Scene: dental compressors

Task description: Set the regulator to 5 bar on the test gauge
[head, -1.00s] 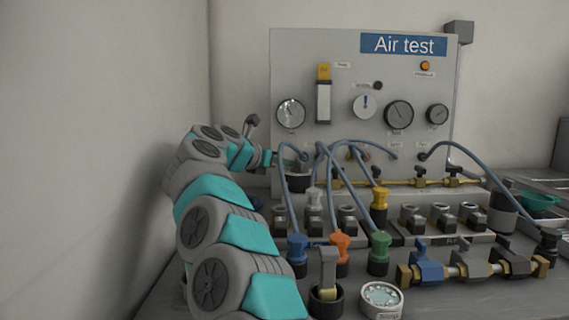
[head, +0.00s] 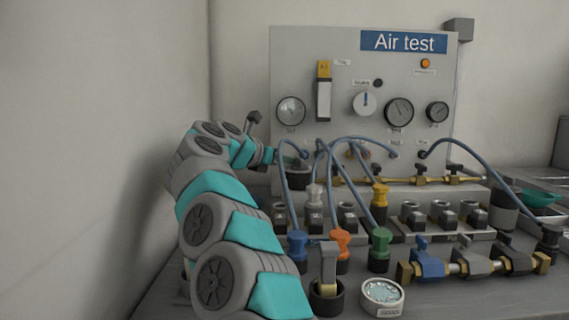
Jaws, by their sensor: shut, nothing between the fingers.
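The air test panel (head: 340,50) stands upright at the back, with several round gauges. A white-faced gauge (head: 291,111) is at its left, with darker-faced gauges (head: 399,112) and (head: 437,113) at its right. I cannot read their needles or tell which is the test gauge. My gripper (head: 285,160) is low in front of the panel's left side, beside a dark cylindrical part (head: 298,185). It is shut; whether it touches that part I cannot tell.
Blue hoses (head: 286,205) arch from the panel to coloured fittings on the bench. A brass valve manifold (head: 475,268) lies front right. A loose round gauge (head: 382,295) and a black cup (head: 326,300) stand at the front. A wall borders my arm on the left.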

